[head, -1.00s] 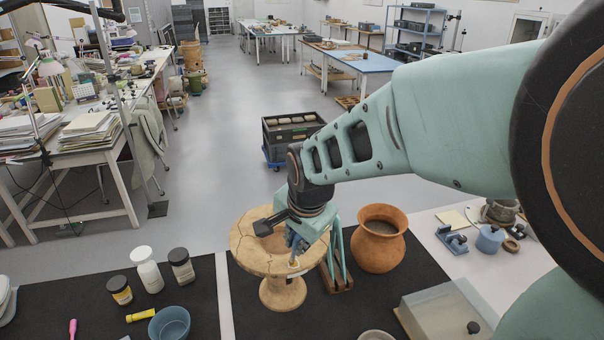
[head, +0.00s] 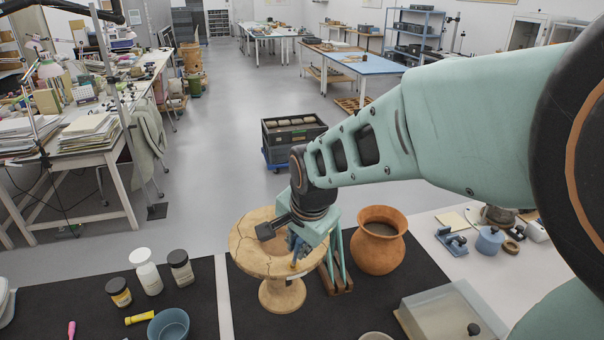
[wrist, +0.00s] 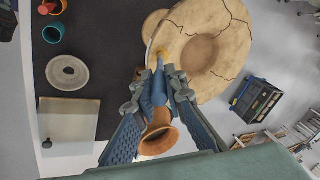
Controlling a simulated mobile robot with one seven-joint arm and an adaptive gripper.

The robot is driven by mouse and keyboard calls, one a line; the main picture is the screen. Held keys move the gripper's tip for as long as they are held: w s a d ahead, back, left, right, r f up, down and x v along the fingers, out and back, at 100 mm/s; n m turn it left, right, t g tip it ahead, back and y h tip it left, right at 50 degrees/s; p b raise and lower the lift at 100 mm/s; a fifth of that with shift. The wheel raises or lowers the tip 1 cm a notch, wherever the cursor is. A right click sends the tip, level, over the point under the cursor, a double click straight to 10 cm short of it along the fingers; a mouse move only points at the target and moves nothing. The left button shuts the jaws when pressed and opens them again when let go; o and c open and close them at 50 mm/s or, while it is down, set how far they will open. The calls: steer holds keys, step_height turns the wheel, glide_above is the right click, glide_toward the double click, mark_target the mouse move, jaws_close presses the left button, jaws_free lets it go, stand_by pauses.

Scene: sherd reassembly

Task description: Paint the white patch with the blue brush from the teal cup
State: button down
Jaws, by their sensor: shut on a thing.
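My gripper (wrist: 160,82) is shut on the blue brush (wrist: 159,92), whose pale yellowish tip points at the rim of the cracked clay stand (wrist: 225,75). In the head view the brush (head: 296,247) is tilted over the near side of the round top of the stand (head: 255,262). Whether the bristles touch the clay I cannot tell. A pale whitish strip (wrist: 152,50) shows at the rim beside the tip; it may be the white patch, largely hidden by the brush. The teal cup (head: 169,325) stands at the front left, and also shows in the wrist view (wrist: 52,34).
An orange clay jar (head: 378,240) stands close to the right of the gripper. A clear box (head: 440,312) is at the front right. Dark mat (head: 245,320) is bare at the front.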

steer(key=shift+a, duration=0.4)
steer(key=shift+r, duration=0.1)
step_height(320, 180, up, 6)
steer(key=p, duration=0.4)
stand_by(0.4)
steer(key=d+r, duration=0.2)
steer(key=d, duration=0.5)
steer(key=shift+r, duration=0.15)
stand_by(0.6)
